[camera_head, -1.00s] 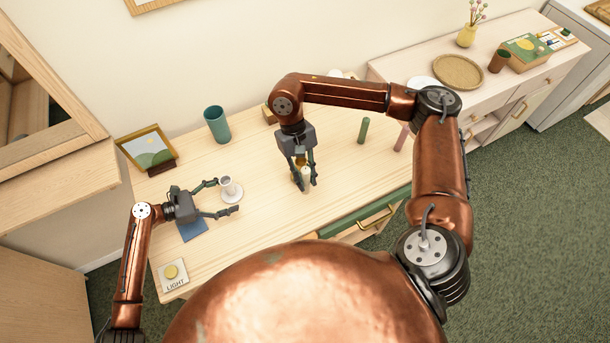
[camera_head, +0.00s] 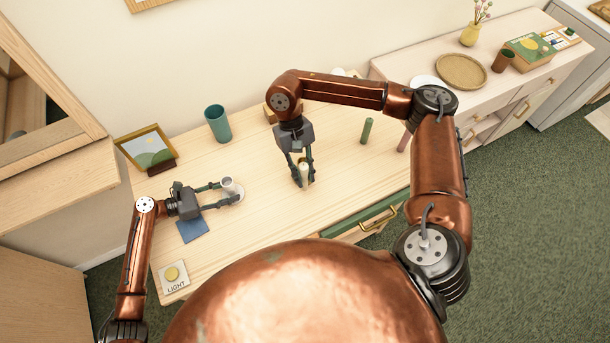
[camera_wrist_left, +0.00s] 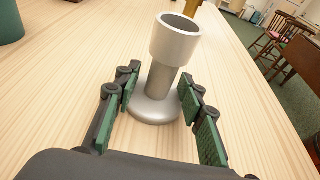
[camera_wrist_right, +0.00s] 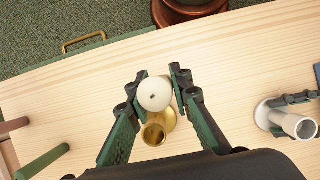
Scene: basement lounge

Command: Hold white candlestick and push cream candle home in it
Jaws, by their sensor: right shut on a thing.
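The white candlestick (camera_head: 227,183) stands upright on the table, its cup empty in the left wrist view (camera_wrist_left: 176,42). My left gripper (camera_head: 230,192) has its fingers on either side of the stem, with small gaps showing in the left wrist view (camera_wrist_left: 158,92). My right gripper (camera_head: 305,183) is shut on the cream candle (camera_head: 304,171), to the right of the white candlestick. The right wrist view shows the candle (camera_wrist_right: 155,93) end-on between the fingertips, with a brass holder (camera_wrist_right: 156,130) beside it. Whether the candle touches the brass holder or table is unclear.
A teal cup (camera_head: 217,123) and picture frame (camera_head: 147,149) stand behind my left gripper. A blue cloth (camera_head: 192,230) and light switch plate (camera_head: 173,276) lie nearer. The table between the grippers is clear.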

